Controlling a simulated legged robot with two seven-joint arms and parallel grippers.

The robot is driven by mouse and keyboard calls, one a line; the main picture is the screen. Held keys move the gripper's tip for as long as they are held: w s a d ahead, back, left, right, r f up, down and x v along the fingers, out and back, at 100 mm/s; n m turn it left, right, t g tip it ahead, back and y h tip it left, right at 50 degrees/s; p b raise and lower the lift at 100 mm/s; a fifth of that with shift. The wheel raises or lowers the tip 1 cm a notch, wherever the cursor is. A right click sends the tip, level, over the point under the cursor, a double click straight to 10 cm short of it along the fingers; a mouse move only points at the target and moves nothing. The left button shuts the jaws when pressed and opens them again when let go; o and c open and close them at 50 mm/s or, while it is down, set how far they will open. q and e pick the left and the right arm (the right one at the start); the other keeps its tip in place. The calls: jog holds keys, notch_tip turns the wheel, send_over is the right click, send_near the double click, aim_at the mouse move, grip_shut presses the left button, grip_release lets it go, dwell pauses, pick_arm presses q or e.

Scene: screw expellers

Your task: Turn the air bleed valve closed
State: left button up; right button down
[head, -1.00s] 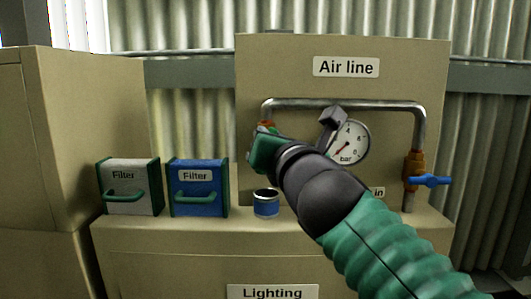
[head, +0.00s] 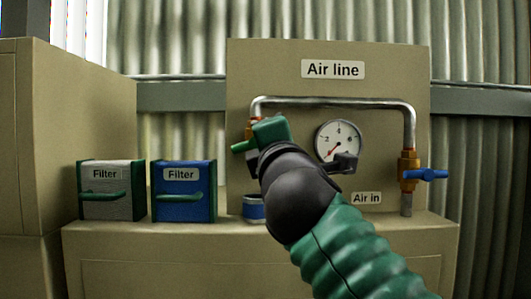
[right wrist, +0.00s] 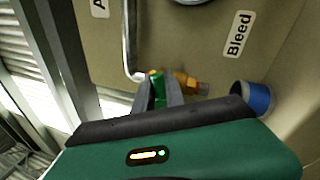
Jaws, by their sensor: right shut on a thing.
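The air bleed valve is a brass fitting (right wrist: 185,84) at the lower left end of the metal pipe, beside the "Bleed" label (right wrist: 238,34). Its green handle (right wrist: 156,88) lies between the fingers of my right gripper (right wrist: 160,91), which is shut on it. In the head view the green handle (head: 240,146) sticks out to the left of the gripper, roughly level. My right gripper's body hides most of the valve there. My left gripper is in neither view.
The "Air line" panel (head: 400,75) carries a pressure gauge (head: 337,140) and a blue-handled valve (head: 425,175) at right. A blue can (head: 253,207) stands below my gripper. A grey filter (head: 110,190) and a blue filter (head: 184,191) stand to the left.

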jog(key=shift+w+f+m+h+b, duration=0.1)
jog(key=shift+f+m+h+b, duration=0.35)
jog(key=shift+m, duration=0.65)
jog(key=shift+w+f+m+h+b, duration=0.1)
jog(key=shift+f+m+h+b, duration=0.3)
jog(key=shift+m, duration=1)
jog(key=c, duration=1.5)
grip_release()
jog(key=shift+s+d, duration=0.1)
jog(key=shift+s, duration=0.15)
jog(key=shift+o, duration=0.6)
jog(key=shift+d+r, duration=0.1)
jog(key=shift+r, duration=0.05)
jog(key=shift+w, duration=0.1)
jog(key=b+v, duration=0.8)
jog(key=v, duration=0.8)
jog(key=shift+s+f, duration=0.25)
jog(key=shift+s, duration=0.1)
